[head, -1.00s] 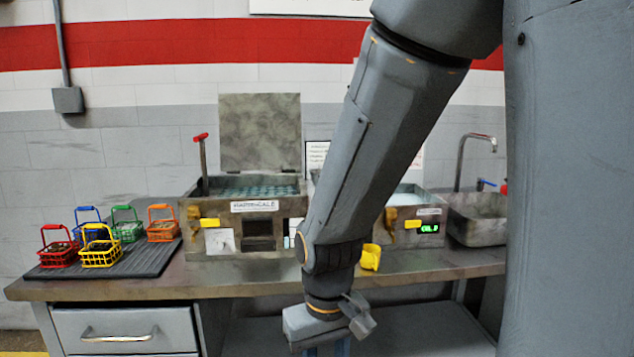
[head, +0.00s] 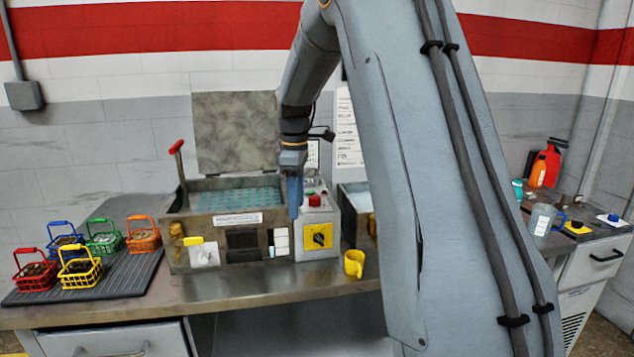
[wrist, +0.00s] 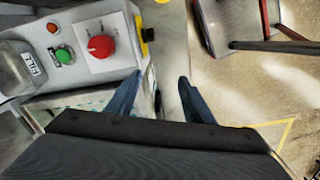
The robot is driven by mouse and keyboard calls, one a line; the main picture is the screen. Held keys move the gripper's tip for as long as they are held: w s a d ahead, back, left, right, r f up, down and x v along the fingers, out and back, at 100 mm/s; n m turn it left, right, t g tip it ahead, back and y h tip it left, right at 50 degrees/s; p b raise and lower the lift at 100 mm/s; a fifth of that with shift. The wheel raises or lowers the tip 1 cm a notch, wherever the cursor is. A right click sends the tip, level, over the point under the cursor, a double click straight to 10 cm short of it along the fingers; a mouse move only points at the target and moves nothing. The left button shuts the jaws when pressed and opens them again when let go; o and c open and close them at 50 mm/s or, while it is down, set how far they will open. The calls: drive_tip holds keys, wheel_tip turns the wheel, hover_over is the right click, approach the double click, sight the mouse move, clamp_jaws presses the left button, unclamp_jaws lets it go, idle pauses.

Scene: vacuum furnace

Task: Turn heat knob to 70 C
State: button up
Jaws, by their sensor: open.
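A control box stands at the right end of the left bath. On its top is a red knob (wrist: 101,46) on a white plate; in the head view this red knob (head: 314,200) looks small. On its front a black knob sits on a yellow plate (head: 318,237). I cannot read the scale of either knob. My gripper (head: 293,212) points down beside the box's left part, apart from the red knob. In the wrist view my gripper (wrist: 162,79) is open and empty, its fingers pointing past the box's edge, with the red knob left of them.
Green (wrist: 64,56) and orange (wrist: 53,28) buttons sit beside the red knob. A yellow mug (head: 354,263) stands right of the box. The bath (head: 237,198) has a raised lid (head: 233,130). Several coloured baskets stand on a black mat (head: 140,268) at left.

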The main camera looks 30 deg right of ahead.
sight(315, 197)
drive_tip(key=w+d+r+n, duration=0.1)
drive_tip(key=w+d+r, duration=0.1)
drive_tip(key=w+d+r+n+p, duration=0.1)
drive_tip(key=w+d+n, duration=0.1)
drive_tip(key=d, duration=0.1)
drive_tip(key=w+d+r+n, duration=0.2)
drive_tip(key=d, duration=0.1)
drive_tip(key=shift+w+d+r+g, duration=0.1)
drive_tip(key=shift+w+r+g, duration=0.2)
drive_tip(key=shift+w+g, duration=0.1)
drive_tip(key=shift+d+r+n+p, duration=0.15)
drive_tip(key=shift+d+n+p, duration=0.15)
drive_tip(key=shift+n, duration=0.2)
drive_tip(key=shift+f, duration=0.2)
drive_tip(key=shift+s+f+p, duration=0.1)
drive_tip(key=shift+f+p, duration=1.25)
drive_tip(key=shift+f, duration=2.3)
drive_tip(key=c, duration=1)
drive_tip(key=shift+c, duration=0.2)
